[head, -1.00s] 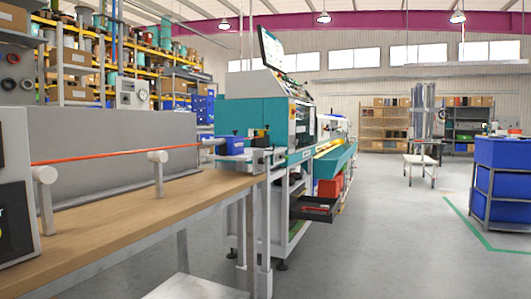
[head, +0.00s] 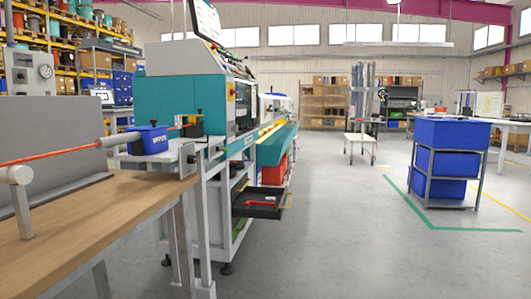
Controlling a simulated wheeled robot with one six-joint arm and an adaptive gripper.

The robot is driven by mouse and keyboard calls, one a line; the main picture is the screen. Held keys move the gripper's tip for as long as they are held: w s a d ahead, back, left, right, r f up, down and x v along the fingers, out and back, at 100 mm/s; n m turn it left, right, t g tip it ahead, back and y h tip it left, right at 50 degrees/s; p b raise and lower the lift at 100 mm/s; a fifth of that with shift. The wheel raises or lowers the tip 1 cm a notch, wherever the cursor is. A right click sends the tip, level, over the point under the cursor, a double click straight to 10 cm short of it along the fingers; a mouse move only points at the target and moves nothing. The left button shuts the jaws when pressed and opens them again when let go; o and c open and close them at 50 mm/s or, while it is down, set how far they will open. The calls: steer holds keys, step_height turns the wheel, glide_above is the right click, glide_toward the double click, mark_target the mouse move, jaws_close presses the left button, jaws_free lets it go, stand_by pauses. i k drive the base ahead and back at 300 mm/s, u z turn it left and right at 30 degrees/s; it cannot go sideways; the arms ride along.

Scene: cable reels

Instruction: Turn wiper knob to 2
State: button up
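A blue box marked as the wiper (head: 149,140) sits on a light bracket at the far end of the wooden bench, left of the teal machine (head: 180,104). A small dark knob-like part shows on top of it; its setting is too small to read. An orange cable (head: 60,150) runs from the left through a pale tube toward the wiper box. My gripper is not in view.
The wooden bench (head: 100,209) fills the lower left, with a post (head: 20,202) on it. An open black drawer (head: 262,203) juts out from the machine's frame. A rack of blue bins (head: 447,162) stands at right. The grey floor between is clear.

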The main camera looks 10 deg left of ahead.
mark_target(191, 158)
steer(key=z, duration=0.2)
steer(key=i, duration=1)
steer(key=u, duration=0.85)
steer(key=i, duration=0.75)
steer(key=u, duration=0.7)
